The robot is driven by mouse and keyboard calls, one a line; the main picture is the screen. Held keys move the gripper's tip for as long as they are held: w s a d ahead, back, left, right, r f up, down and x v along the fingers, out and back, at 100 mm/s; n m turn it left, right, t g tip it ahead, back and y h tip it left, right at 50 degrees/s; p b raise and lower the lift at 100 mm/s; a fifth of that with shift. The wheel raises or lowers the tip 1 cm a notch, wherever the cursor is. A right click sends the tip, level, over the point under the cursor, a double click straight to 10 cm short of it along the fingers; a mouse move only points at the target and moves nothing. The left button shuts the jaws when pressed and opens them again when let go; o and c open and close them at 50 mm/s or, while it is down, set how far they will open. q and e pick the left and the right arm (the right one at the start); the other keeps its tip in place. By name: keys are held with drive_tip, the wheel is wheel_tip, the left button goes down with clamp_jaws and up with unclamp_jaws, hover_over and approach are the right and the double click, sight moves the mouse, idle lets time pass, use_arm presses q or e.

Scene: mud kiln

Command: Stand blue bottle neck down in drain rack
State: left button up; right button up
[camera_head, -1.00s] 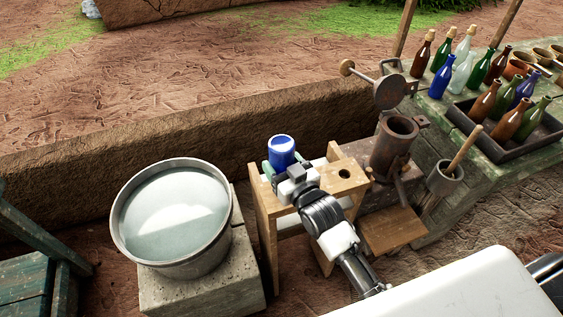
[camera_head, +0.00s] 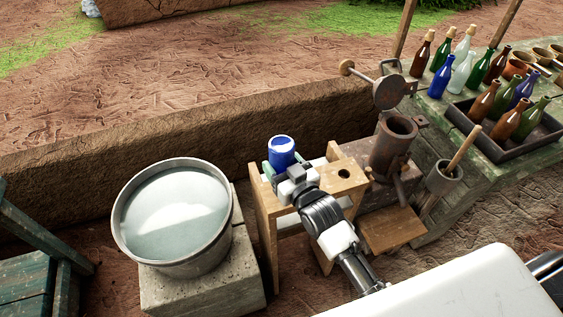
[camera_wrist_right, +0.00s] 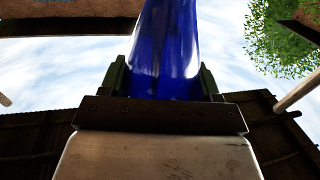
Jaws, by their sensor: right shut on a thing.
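The blue bottle (camera_head: 281,153) is held over the left end of the wooden drain rack (camera_head: 345,187), with its broad, pale-rimmed end up. Its neck is hidden in the head view, so I cannot tell whether it is inside a rack hole. My right gripper (camera_head: 282,163) is shut on the bottle's body, a green finger on either side. In the right wrist view the bottle (camera_wrist_right: 168,50) rises between the two fingers (camera_wrist_right: 163,82). One open round hole (camera_head: 344,174) shows in the rack top, right of the gripper. My left gripper is not in view.
A metal tub of water (camera_head: 172,216) stands on a stone block left of the rack. A rusty metal cylinder (camera_head: 392,147) and a cup with a stick (camera_head: 444,180) stand to the right. Several bottles and a dark tray (camera_head: 492,150) sit on the bench at right.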

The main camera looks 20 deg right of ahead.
drive_tip(key=shift+f, duration=0.2)
idle(0.4)
drive_tip(key=shift+f+b, duration=1.85)
drive_tip(key=shift+f, duration=0.8)
drive_tip(key=o, duration=1.1)
drive_tip(key=b+v, duration=0.1)
drive_tip(key=v, duration=1)
drive_tip(key=shift+w, duration=0.1)
